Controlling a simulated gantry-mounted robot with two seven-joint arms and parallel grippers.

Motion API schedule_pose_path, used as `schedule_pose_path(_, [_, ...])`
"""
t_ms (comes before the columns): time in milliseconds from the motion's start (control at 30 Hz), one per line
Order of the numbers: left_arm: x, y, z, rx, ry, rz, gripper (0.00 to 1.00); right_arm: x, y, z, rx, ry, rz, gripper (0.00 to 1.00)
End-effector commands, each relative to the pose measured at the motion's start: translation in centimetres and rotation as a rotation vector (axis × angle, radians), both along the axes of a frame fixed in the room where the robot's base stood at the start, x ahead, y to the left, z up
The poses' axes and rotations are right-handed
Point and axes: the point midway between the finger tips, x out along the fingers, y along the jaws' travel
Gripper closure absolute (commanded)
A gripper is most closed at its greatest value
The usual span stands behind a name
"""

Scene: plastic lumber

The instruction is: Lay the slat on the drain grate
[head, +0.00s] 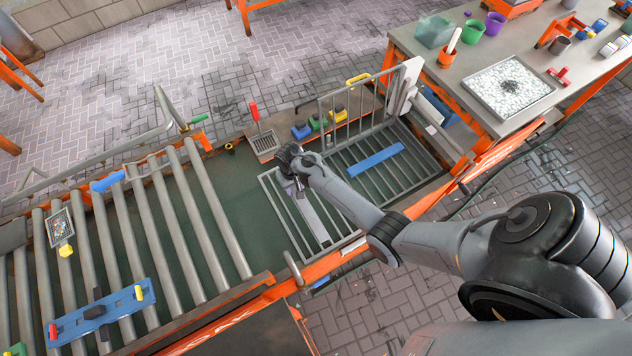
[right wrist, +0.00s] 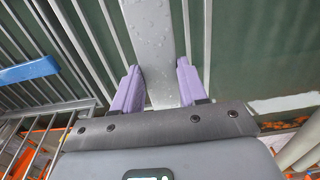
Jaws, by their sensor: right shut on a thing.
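My right gripper (head: 290,186) is over the left part of the drain grate (head: 345,205), shut on a grey slat (head: 312,216). In the right wrist view, the purple fingers of the gripper (right wrist: 158,90) stand on both sides of the slat (right wrist: 150,45), which carries water drops. The slat runs roughly along the grate bars. I cannot tell whether it touches them. A blue bar (head: 376,160) lies across the grate's right part, and it also shows in the right wrist view (right wrist: 28,72). My left gripper is not in view.
A roller conveyor (head: 150,225) lies left, with a blue board (head: 100,312) on it. An upright barred gate (head: 350,112) stands behind the grate. Small coloured blocks (head: 320,121) sit nearby. A workbench (head: 480,105) with a speckled tray (head: 508,62) is at upper right.

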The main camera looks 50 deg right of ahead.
Motion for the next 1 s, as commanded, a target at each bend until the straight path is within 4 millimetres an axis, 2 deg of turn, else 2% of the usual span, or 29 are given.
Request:
schedule_pose_path(100, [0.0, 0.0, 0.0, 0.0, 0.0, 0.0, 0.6, 1.2, 1.1, 0.9, 0.0, -0.001, 0.007, 0.96])
schedule_pose_path(233, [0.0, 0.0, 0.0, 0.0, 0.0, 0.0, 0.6, 1.7, 1.3, 1.3, -0.001, 0.0, 0.008, 0.96])
schedule_pose_path(633, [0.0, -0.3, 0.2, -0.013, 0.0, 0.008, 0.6, 1.8, 1.2, 1.4, -0.001, 0.0, 0.009, 0.96])
schedule_pose_path(833, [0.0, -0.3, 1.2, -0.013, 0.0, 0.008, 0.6, 1.8, 1.2, 1.7, 0.0, 0.001, 0.008, 0.96])
schedule_pose_path(1000, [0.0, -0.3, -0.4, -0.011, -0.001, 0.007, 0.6, 1.8, 1.2, -0.4, 0.0, 0.001, 0.008, 0.96])
